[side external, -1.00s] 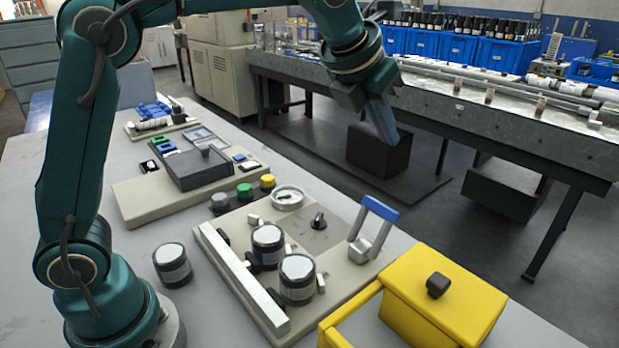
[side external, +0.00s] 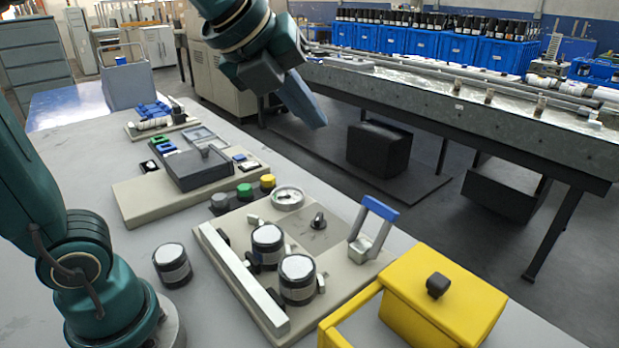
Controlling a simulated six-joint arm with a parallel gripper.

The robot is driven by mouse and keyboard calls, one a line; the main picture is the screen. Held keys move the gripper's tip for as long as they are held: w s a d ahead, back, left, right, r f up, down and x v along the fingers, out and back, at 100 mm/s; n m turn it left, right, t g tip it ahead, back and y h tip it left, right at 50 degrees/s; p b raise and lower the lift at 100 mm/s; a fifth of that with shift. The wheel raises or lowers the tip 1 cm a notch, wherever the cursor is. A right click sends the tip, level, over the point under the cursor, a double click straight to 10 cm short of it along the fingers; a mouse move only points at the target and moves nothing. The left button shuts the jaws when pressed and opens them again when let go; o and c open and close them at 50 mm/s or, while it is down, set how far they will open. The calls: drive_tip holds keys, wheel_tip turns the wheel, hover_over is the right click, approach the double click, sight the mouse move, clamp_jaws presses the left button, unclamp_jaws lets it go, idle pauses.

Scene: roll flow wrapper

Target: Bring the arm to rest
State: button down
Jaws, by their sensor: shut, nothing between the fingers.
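My gripper (side external: 305,103) is in the upper middle of the side external view, raised well above the bench. It points down and to the right, its fingers are together, and nothing is held. It is apart from everything on the bench. The roll fixture board (side external: 230,243) lies below it, with two dark rolls with white tops, a front roll (side external: 298,279) and a rear roll (side external: 267,246), standing on it. A third roll (side external: 172,264) stands on the bench beside my base. My elbow and upper links are partly outside the picture.
A yellow lidded box (side external: 440,298) is at the front right. A blue-handled lever (side external: 372,225) stands upright on the board. Grey, green (side external: 244,190) and yellow knobs sit behind it. A dark-lidded unit (side external: 200,170) is further back. The air around my gripper looks clear.

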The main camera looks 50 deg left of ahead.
drive_tip(key=s+f+n+g, duration=0.1)
drive_tip(key=s+f+n, duration=0.4)
drive_tip(key=n, duration=0.8)
drive_tip(key=s+f+n+g, duration=0.1)
drive_tip(key=s+f+n, duration=0.5)
drive_tip(key=n, duration=0.8)
drive_tip(key=shift+s+a+f, duration=0.3)
drive_tip(key=shift+s, duration=0.65)
idle(1.0)
